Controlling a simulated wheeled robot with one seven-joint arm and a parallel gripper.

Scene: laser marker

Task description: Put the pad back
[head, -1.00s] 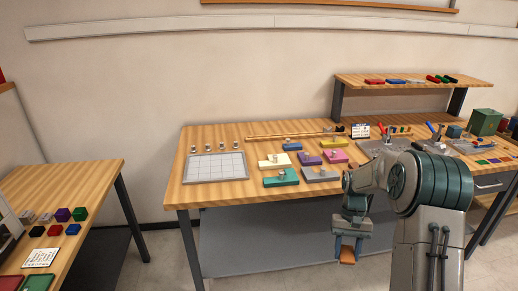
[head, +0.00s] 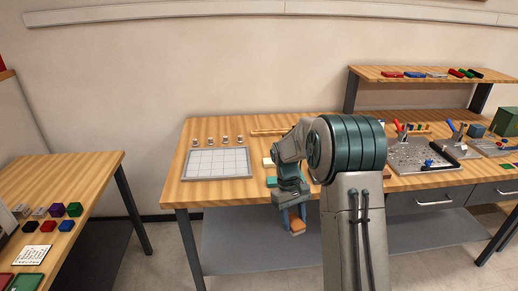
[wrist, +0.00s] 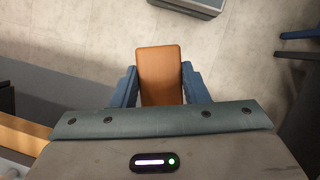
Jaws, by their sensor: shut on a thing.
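My gripper (head: 293,219) hangs in front of the long wooden table in the head view, below its top. It is shut on an orange-brown pad (head: 297,227), held clear of the floor. In the wrist view the pad (wrist: 160,72) is a long block between the two blue fingers of my gripper (wrist: 160,90). My arm hides the other coloured blocks there.
A grey gridded plate (head: 217,163) lies on the table's left part, with several small metal pieces behind it. A side table (head: 95,170) with coloured cubes stands at left. Metal fixtures (head: 425,155) and a raised shelf (head: 425,79) are at right. Floor shows between the tables.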

